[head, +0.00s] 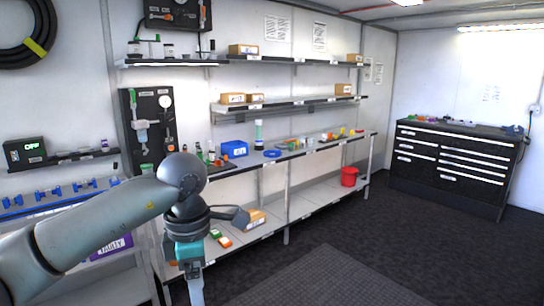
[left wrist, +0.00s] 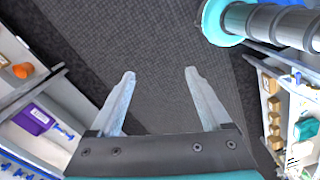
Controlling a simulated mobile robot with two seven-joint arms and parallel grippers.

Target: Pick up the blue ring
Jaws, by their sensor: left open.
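The blue ring (head: 272,154) lies flat on the middle bench top, right of a blue box (head: 234,149) and just in front of a tall white and green cylinder (head: 259,134). My left gripper (head: 196,290) hangs down in front of the shelving, well to the near left of the ring and lower than it. In the left wrist view the two fingers (left wrist: 160,76) are spread with only dark floor between them. I cannot make out the ring in the left wrist view. My right gripper is not in view.
Bottles and small coloured parts crowd the bench (head: 304,150). A red bucket (head: 349,177) and boxes stand on the lower shelf. A purple bin (left wrist: 34,119) shows in the left wrist view. A black drawer cabinet (head: 452,165) stands at right. The floor mat (head: 325,280) is clear.

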